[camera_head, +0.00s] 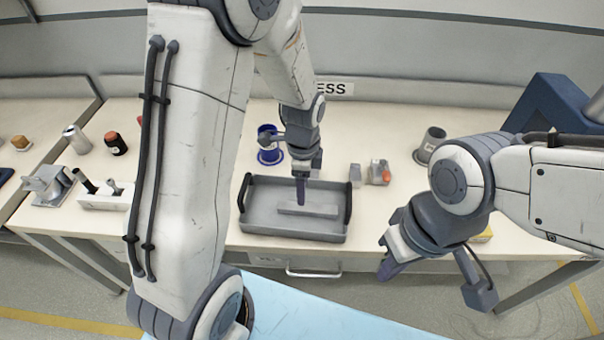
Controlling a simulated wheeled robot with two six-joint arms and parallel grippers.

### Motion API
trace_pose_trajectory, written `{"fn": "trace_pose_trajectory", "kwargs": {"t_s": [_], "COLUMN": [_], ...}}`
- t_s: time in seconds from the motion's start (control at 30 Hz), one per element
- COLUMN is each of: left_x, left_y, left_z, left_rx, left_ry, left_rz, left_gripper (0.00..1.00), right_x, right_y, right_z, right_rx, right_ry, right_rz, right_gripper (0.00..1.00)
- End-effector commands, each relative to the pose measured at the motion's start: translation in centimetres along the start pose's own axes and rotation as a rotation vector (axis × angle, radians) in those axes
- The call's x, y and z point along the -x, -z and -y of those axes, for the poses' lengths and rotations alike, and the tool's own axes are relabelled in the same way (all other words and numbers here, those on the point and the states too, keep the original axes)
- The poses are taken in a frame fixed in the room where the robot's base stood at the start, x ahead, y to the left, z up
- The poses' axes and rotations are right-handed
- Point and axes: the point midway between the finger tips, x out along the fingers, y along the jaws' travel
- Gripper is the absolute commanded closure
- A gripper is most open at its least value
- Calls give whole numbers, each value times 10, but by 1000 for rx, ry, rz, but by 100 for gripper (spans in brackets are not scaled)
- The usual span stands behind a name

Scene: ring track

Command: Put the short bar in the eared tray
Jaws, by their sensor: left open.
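The eared tray (262,222) is a shallow grey tray with dark handles at its left and right ends, near the table's front edge. A short light grey bar (322,211) lies flat on the tray floor, running left to right. My right gripper (388,264) hangs in front of the table edge, right of the tray. Its finger gap is hidden by the viewing angle.
A blue cup (268,147) stands behind the tray. Small grey blocks (355,174) and an orange-marked part (380,173) stand to its right, with a grey cup (430,145) beyond. A white holder (105,195) and several small cylinders are at left.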

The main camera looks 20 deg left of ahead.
Motion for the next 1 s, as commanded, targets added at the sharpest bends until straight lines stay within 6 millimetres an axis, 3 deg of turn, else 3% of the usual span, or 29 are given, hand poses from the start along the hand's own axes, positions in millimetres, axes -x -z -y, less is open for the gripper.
{"fn": "trace_pose_trajectory", "kwargs": {"t_s": [0.1,0.3,0.43,0.53,0.63,0.8,0.9,1.0], "left_x": [24,45,61,81,101,119,123,125], "left_y": [0,1,18,42,63,72,70,66], "left_z": [1,0,-18,-54,-103,-175,-201,-214], "left_rx": [0,2,57,172,320,557,651,705], "left_ry": [5,2,7,11,4,-23,-39,-48], "left_rz": [-2,-1,-9,-26,-46,-71,-77,-77], "left_gripper": [33,33,33,33,33,33,33,33], "right_x": [0,0,0,0,0,0,0,0], "right_y": [0,0,0,0,0,0,0,0], "right_z": [0,0,0,0,0,0,0,0], "right_rx": [0,0,0,0,0,0,0,0], "right_ry": [0,0,0,0,0,0,0,0], "right_rz": [0,0,0,0,0,0,0,0], "right_gripper": [100,100,100,100,100,100,100,100]}}
